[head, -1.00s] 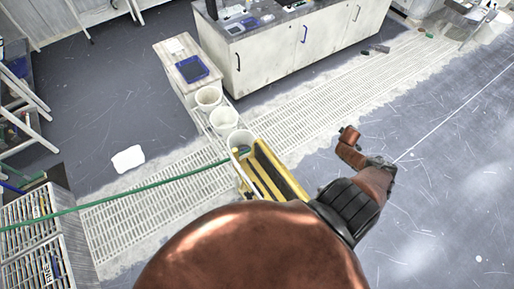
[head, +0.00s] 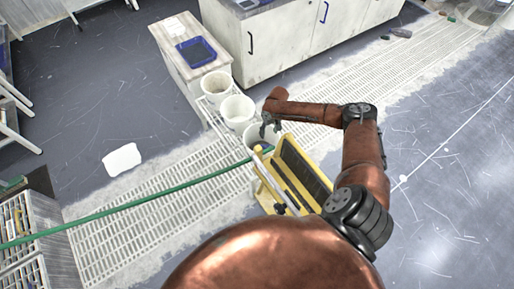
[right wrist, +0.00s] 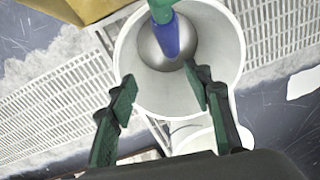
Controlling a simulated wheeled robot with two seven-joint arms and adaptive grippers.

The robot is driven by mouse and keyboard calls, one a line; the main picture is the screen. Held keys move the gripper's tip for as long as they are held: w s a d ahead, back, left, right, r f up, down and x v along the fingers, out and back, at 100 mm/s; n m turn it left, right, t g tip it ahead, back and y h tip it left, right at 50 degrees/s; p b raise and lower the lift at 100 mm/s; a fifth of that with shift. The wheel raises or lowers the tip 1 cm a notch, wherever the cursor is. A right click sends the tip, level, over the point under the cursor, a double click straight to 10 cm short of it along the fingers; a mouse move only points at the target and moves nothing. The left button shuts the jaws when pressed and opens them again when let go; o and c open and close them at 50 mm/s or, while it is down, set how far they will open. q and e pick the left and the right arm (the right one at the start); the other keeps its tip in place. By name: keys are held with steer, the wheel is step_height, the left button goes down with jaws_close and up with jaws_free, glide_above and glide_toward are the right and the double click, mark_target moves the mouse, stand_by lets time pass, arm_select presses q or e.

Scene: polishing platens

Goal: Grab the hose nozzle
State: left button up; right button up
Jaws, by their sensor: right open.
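The green hose (head: 150,197) runs from the left to a white bucket (head: 250,139) beside the yellow mop wringer. In the right wrist view, the hose ends in a blue nozzle part (right wrist: 173,38) inside the white bucket (right wrist: 225,65), with a rounded grey shape around it. My right gripper (head: 266,133) is over this bucket in the head view, partly hiding its opening. In the right wrist view my right gripper (right wrist: 160,85) is open, its dark green fingers apart and empty. The nozzle's lower end lies just beyond the fingertips. My left gripper does not show.
The yellow wringer (head: 272,196) stands close under my right arm. More white buckets (head: 237,110) line up behind, near a small table with a blue tray (head: 196,51). A white cabinet (head: 285,42) stands at the back. The floor at right is open.

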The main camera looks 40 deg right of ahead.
mark_target(264, 146)
steer(key=f, duration=0.1)
steer(key=a+f+b, duration=0.1)
steer(key=f, duration=0.1)
steer(key=shift+a+f+g+b, duration=0.25)
steer(key=shift+a+g+b, duration=0.05)
steer(key=shift+a+b, duration=0.1)
steer(key=shift+a+f+b, duration=0.15)
steer(key=shift+f+b, duration=0.2)
steer(key=shift+f, duration=0.45)
steer(key=shift+a+f, duration=0.15)
steer(key=shift+f, duration=0.55)
steer(key=f+b, duration=0.1)
steer(key=f, duration=0.1)
steer(key=f+b, duration=0.1)
steer(key=shift+s+a+f, duration=0.15)
steer(key=shift+a+f, duration=0.25)
steer(key=shift+f, duration=0.25)
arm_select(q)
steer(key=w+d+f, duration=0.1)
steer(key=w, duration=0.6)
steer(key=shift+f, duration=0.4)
arm_select(e)
jaws_close()
